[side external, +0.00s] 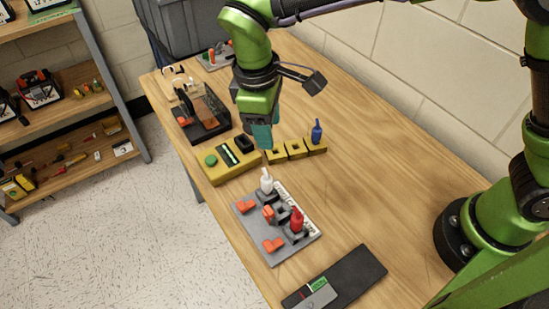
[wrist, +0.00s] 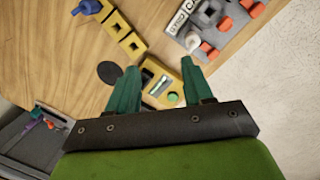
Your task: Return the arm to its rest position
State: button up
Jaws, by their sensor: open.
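My gripper (side external: 264,138) hangs pointing down over the wooden table, beside the yellow device and the yellow rack. In the wrist view its two teal fingers (wrist: 160,82) are spread apart with nothing between them. The yellow device (side external: 228,161) with a green button lies below the fingers, and it also shows between them in the wrist view (wrist: 172,97). My green arm reaches in from the right side of the side view, along the wall. How high the fingertips are above the table is hard to tell.
A black stand (side external: 206,129) is farther back. The table's right is clear.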

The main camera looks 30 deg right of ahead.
jog(key=s+d+r+m+t+y, duration=0.1)
jog(key=s+d+r+m+t, duration=0.1)
jog(key=d, duration=0.5)
jog(key=s+d+r+m+t+y, duration=0.1)
jog(key=s+d+r+m+t, duration=0.1)
jog(key=s+d+r+m, duration=0.2)
jog(key=s+d+r+m+t+y, duration=0.1)
jog(key=s+d+r+m+t, duration=0.2)
jog(key=d, duration=0.9)
jog(key=shift+s+m+y, duration=0.3)
jog(key=shift+s+m, duration=1.3)
jog(key=shift+m, duration=0.4)
